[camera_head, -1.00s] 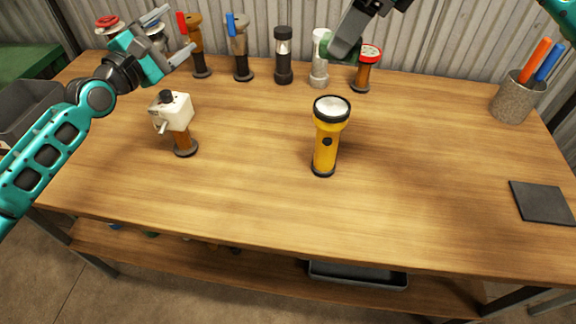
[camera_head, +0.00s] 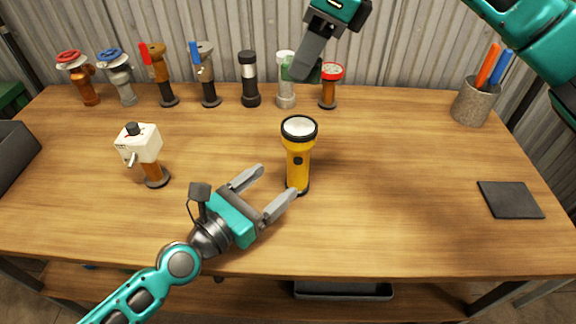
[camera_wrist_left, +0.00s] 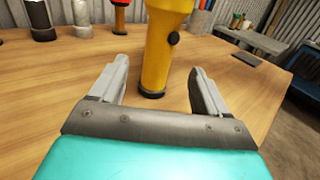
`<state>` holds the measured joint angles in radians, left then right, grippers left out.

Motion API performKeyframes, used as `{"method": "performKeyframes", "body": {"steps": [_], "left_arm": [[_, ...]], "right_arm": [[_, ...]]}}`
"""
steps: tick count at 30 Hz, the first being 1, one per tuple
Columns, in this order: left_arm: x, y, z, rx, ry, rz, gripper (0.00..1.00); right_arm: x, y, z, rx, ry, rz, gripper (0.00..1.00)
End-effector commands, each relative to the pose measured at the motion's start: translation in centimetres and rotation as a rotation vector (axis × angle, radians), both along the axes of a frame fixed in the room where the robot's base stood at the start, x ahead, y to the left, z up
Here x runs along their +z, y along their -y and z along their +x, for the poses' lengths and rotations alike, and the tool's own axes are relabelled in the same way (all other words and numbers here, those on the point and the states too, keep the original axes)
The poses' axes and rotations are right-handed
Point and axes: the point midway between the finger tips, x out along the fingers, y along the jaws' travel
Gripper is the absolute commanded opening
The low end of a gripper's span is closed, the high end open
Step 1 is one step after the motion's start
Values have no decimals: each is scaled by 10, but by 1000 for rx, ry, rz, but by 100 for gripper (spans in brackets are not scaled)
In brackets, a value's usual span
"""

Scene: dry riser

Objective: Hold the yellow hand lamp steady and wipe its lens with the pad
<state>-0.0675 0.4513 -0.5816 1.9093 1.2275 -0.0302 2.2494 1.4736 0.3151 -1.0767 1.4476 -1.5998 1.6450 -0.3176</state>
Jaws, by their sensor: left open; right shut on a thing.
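The yellow hand lamp (camera_head: 299,164) stands upright on the wooden table, its pale lens (camera_head: 299,127) facing up. My left gripper (camera_head: 279,181) is open just in front of the lamp's lower body, to its left. In the left wrist view the lamp (camera_wrist_left: 160,55) stands between and beyond the open fingers (camera_wrist_left: 158,78). My right gripper (camera_head: 303,70) is at the back, above the lamp, shut on the green pad (camera_head: 313,76). The pad is mostly hidden behind the fingers and is apart from the lens.
A row of valves and fittings (camera_head: 158,76) stands along the back edge. A white valve unit (camera_head: 142,147) stands at left. A pen cup (camera_head: 473,104) and dark mat (camera_head: 510,200) are at right. The table between lamp and mat is clear.

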Motion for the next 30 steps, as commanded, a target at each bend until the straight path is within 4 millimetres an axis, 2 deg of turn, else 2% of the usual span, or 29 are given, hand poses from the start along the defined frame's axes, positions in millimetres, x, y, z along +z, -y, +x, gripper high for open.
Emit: {"method": "performKeyframes", "body": {"steps": [9,15,21,30], "left_arm": [[2,37,47,1,3,0,76],[1,56,71,0,2,1,76],[0,66,82,-1,0,2,76],[0,67,84,0,0,2,76]], "right_arm": [[0,0,0,0,0,0,13],[0,0,0,0,0,0,13],[0,0,0,0,0,0,13],[0,0,0,0,0,0,13]]}}
